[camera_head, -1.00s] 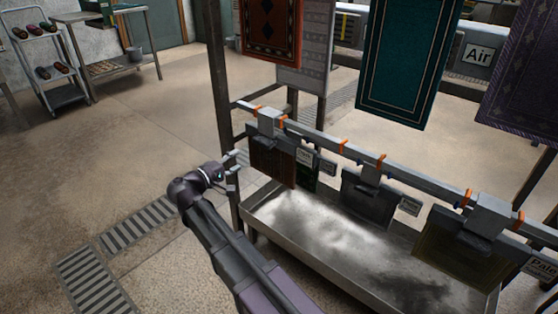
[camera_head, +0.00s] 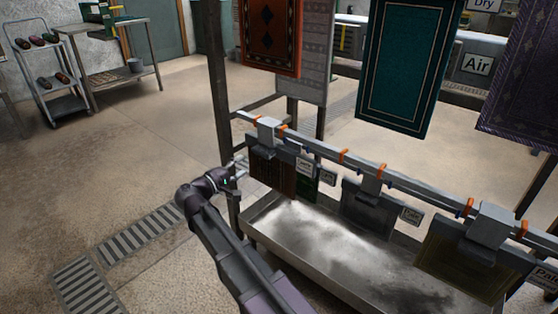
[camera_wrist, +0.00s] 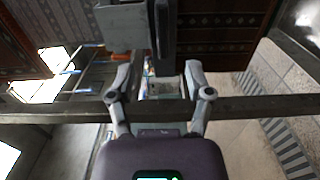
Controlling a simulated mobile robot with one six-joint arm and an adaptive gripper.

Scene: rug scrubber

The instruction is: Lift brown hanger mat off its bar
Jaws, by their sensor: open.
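The brown hanger mat (camera_head: 272,173) hangs upright from a grey hanger block at the left end of the metal bar (camera_head: 330,152). My gripper (camera_head: 240,168) is at the rack's left post, just left of this mat, and looks apart from it. In the wrist view my gripper (camera_wrist: 156,68) shows two spread fingers with nothing held between them. A grey block (camera_wrist: 122,25) and a dark upright plate lie beyond the fingertips. Brown patterned fabric (camera_wrist: 220,42) shows beyond the right finger; I cannot tell whether it is this mat.
The rack's dark left post (camera_head: 221,95) is close to my gripper and crosses the wrist view. A grey mat (camera_head: 368,208) and an olive-brown mat (camera_head: 450,262) hang further right. A metal trough (camera_head: 330,250) lies below. Rugs hang above.

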